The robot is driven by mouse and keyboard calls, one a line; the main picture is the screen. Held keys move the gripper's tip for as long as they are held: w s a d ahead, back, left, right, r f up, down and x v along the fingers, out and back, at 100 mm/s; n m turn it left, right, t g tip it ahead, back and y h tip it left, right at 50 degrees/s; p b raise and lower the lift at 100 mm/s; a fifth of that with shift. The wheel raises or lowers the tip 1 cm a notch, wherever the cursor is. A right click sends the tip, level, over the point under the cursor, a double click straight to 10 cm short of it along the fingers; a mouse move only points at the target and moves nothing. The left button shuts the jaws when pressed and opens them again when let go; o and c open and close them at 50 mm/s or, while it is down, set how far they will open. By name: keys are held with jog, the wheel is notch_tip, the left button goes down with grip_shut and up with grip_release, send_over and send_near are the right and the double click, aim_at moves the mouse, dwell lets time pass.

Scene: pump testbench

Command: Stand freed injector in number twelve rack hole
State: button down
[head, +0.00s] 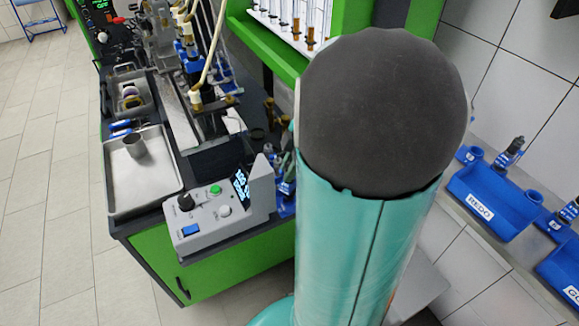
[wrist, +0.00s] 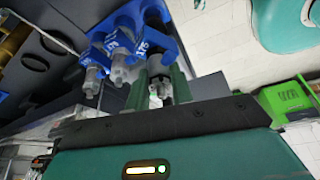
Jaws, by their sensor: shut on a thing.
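In the wrist view my gripper (wrist: 158,88) shows two green fingers, shut on a pale metallic injector (wrist: 155,66) whose upper part lies close to a blue rack (wrist: 125,22). Two other grey injectors (wrist: 93,80) sit at the rack, left of my fingers. I cannot tell whether the held injector is in a hole or only beside one. In the head view the blue rack (head: 287,190) shows partly at the bench's right edge; my arm hides the rest and my gripper.
A grey control box (head: 218,205) with buttons stands at the bench's front, near the rack. A metal tray (head: 125,190) with a cup (head: 133,145) lies to the left. A blue REDO bin (head: 490,205) is on the right shelf. Brass fittings (head: 270,110) stand behind the rack.

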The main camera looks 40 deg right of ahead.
jog(key=shift+f, duration=1.25)
jog(key=shift+f, duration=0.55)
dwell(0.6)
jog(key=c, duration=1.5)
grip_release()
jog(key=v, duration=1.1)
